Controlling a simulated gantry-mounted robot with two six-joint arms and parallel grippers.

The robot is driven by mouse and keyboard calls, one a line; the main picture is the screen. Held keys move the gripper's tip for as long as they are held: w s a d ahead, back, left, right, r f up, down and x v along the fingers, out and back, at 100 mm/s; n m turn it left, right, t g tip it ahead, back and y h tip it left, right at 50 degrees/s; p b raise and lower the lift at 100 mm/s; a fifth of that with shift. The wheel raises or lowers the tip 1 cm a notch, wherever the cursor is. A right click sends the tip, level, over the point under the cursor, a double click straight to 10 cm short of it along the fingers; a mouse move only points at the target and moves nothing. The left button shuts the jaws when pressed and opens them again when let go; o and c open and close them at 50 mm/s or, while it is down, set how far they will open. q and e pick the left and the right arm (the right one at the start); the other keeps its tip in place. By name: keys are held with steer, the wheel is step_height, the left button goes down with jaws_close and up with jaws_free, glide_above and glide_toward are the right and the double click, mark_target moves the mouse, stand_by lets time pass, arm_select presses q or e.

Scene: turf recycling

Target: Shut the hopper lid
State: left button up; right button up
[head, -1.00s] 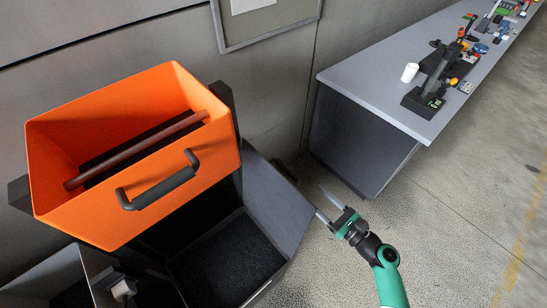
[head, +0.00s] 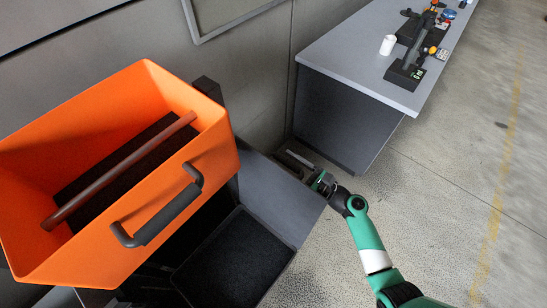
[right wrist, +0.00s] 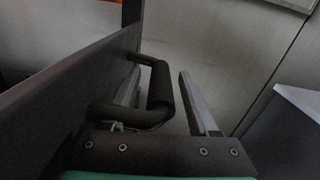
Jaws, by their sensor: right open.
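The hopper lid appears to be the dark grey panel (head: 282,208) standing open at the right side of the dark bin (head: 236,258). In the right wrist view the panel (right wrist: 62,88) fills the left side, and a black bar handle (right wrist: 161,84) sticks out from it. My right gripper (head: 301,163) is beside the panel's far right edge. In the right wrist view its open fingers (right wrist: 160,76) stand either side of the handle bar, one between the bar and the panel. Whether they touch the bar is unclear. My left gripper is not in view.
A large orange tub (head: 178,180) with a front handle (head: 167,216) and a brown rod (head: 120,170) inside stands above left. A grey workbench (head: 350,62) with a white cup (head: 388,45) stands at the back right. The floor on the right is clear.

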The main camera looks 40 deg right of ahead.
steer(key=shift+w, duration=0.25)
steer(key=shift+s, duration=0.1)
steer(key=shift+s, duration=0.1)
steer(key=shift+c, duration=0.7)
jaws_close()
stand_by(0.4)
